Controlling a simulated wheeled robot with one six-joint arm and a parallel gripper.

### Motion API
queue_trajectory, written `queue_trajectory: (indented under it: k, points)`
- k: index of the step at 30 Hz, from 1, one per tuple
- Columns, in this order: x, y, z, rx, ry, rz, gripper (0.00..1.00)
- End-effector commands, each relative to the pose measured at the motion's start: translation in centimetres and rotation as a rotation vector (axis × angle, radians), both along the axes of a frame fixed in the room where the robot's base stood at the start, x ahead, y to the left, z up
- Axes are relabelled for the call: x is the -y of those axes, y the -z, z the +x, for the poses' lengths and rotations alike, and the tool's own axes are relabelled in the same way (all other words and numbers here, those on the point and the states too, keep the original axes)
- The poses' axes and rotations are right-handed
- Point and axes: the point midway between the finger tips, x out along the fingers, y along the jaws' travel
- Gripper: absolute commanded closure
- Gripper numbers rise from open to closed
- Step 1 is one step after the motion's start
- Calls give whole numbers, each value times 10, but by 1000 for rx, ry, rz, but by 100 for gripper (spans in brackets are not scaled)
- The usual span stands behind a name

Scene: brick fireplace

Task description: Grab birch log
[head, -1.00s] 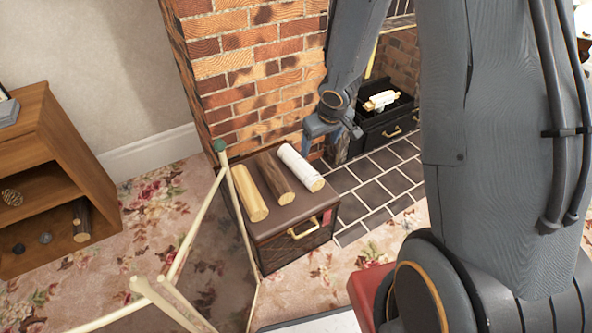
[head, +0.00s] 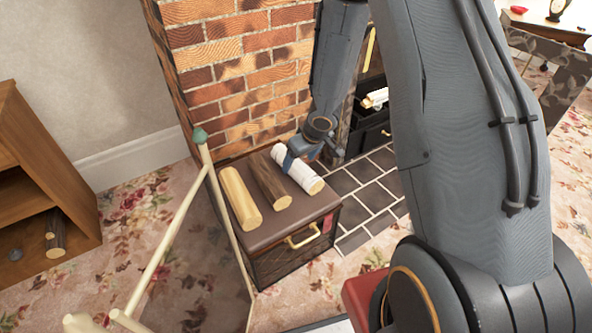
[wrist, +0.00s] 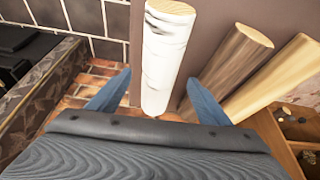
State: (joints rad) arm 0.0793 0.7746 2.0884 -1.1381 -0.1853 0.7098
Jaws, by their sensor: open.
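The birch log (head: 306,177), with white bark and a pale cut end, lies on the brown lid of a chest (head: 297,221), rightmost of three logs. My gripper (head: 304,153) is at the log's far half, with a blue finger over its left side in the head view. In the wrist view the birch log (wrist: 167,60) lies between the two spread blue fingers of my gripper (wrist: 158,84), with a gap visible on each side. The gripper is open.
A dark-bark log (head: 269,183) and a peeled pale log (head: 240,198) lie left of the birch log. A black box (head: 372,133) with another white log (head: 375,97) stands in the fireplace. Brick wall rises behind the chest; a pale pole frame (head: 167,245) stands in front-left.

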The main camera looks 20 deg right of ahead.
Motion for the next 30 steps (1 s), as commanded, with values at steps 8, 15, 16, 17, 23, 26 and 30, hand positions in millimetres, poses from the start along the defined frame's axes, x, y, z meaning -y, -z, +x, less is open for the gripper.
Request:
queue_trajectory:
  k: [8,15,16,17,23,26,30]
  points:
    - [-1,34,13,-1,1,0,28]
    - [-2,36,14,0,1,-1,28]
    - [-2,36,14,0,2,0,28]
    - [-2,36,14,0,2,0,28]
    - [-2,36,14,0,2,0,60]
    - [-2,36,14,0,2,0,77]
    - [-2,35,14,1,1,0,84]
